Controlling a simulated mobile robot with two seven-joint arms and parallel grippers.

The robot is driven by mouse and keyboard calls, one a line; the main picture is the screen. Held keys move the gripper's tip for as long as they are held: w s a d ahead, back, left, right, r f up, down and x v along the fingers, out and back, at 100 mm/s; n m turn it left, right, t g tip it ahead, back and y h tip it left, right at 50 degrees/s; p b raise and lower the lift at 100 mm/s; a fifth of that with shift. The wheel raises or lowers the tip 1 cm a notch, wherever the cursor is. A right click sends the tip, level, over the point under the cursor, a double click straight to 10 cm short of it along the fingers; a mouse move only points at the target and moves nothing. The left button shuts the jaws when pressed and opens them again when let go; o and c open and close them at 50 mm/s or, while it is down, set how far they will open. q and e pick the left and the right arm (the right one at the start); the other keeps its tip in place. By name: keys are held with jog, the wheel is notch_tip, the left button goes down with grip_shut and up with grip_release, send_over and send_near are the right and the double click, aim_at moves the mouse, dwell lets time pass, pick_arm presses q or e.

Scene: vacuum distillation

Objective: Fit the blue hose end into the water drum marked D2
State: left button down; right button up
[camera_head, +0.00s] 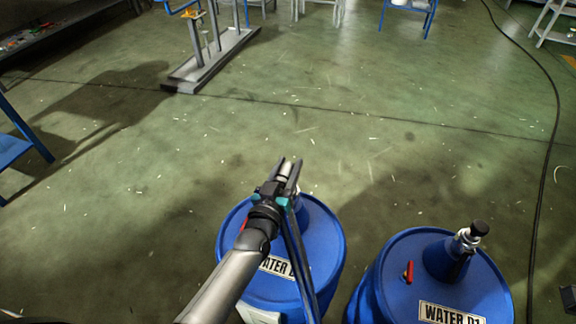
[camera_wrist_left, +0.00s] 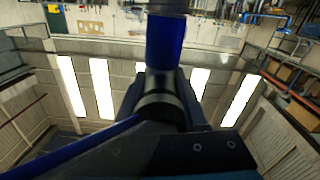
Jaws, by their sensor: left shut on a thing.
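My left gripper (camera_head: 287,172) is over the far part of the left blue drum (camera_head: 322,235). Its label reads "WATER D", with the last character hidden by my arm and the hose. The gripper is shut on the hose end (camera_head: 285,171), whose pale tip shows between the fingers. The blue hose (camera_head: 301,262) hangs from it across the drum. In the left wrist view, the blue and grey hose end (camera_wrist_left: 165,50) stands between the fingers. The drum's opening is mostly hidden behind the gripper; I cannot tell whether the hose end touches it. My right gripper is out of view.
A second blue drum (camera_head: 398,268), labelled "WATER D1", stands to the right with a black-capped fitting (camera_head: 470,234) and a red part on top. A black cable (camera_head: 545,150) lies on the floor at right. A grey stand (camera_head: 210,62) is farther off. The middle floor is clear.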

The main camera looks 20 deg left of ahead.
pick_arm(q)
jog(key=shift+f+b, duration=0.5)
jog(key=shift+f, duration=0.05)
jog(key=shift+f+b, duration=0.45)
jog(key=shift+f, duration=0.05)
jog(key=c, duration=0.8)
grip_release()
jog(key=shift+r, duration=0.1)
jog(key=o, duration=0.4)
jog(key=shift+o, duration=0.2)
jog(key=shift+f, duration=0.25)
